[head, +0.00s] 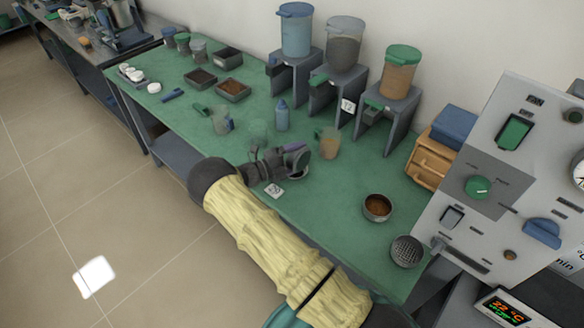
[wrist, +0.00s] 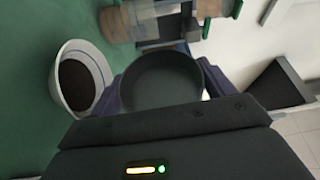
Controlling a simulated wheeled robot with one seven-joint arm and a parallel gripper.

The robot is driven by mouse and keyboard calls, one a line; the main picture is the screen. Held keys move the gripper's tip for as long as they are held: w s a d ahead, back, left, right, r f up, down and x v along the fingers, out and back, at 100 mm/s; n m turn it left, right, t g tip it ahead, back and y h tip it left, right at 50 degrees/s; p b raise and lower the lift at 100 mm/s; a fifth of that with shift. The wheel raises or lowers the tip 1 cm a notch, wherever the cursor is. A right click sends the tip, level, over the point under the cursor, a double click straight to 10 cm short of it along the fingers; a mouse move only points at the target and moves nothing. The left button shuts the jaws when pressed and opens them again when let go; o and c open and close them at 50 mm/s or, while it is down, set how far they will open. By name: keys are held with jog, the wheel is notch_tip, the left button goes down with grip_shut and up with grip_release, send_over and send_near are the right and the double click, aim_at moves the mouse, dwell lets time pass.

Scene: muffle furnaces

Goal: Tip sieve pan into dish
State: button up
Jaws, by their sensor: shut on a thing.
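My gripper (head: 296,158) is over the green bench. In the wrist view, its purple jaws (wrist: 165,88) are shut on a dark round pan (wrist: 163,76), which I take as the sieve pan. The pan's opening faces the camera and its inside looks plain dark; I cannot tell whether anything is left in it. A white dish (wrist: 59,92) with dark material inside is beside the pan, to its left in the wrist view. In the head view the dish (head: 303,175) shows partly below the gripper, which hides most of it and the pan.
A metal bowl of brown material (head: 377,208) and a perforated round piece (head: 406,251) stand to the right, by the grey control panel (head: 475,150). A beaker (head: 329,143), a blue bottle (head: 281,115) and hopper stands (head: 382,120) are behind my gripper. Dark trays (head: 233,90) lie further left.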

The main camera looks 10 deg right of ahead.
jog(key=shift+s+m, duration=0.1)
jog(key=shift+m, duration=0.2)
jog(key=shift+s+d+r+m+y+p, duration=0.15)
jog(key=shift+m+y+p, duration=0.15)
jog(key=shift+m+p, duration=0.15)
jog(key=shift+s+d+m+y+p, duration=0.25)
jog(key=shift+m+y+p, duration=0.2)
jog(key=shift+m, duration=0.4)
jog(key=shift+s+f+m, duration=0.15)
jog(key=shift+f+m, duration=0.1)
jog(key=shift+m, duration=0.15)
jog(key=shift+s+d+r+m+t+y+p, duration=0.1)
jog(key=shift+s+d+m+t+y+p, duration=0.1)
jog(key=shift+m+y+p, duration=0.3)
jog(key=shift+s+d+r+m+t+y+p, duration=0.1)
jog(key=shift+s+m+y+p, duration=0.1)
jog(key=shift+m+p, duration=0.45)
jog(key=shift+s+d+f+m+y, duration=0.1)
jog(key=shift+f+m+y, duration=0.15)
jog(key=shift+m, duration=0.2)
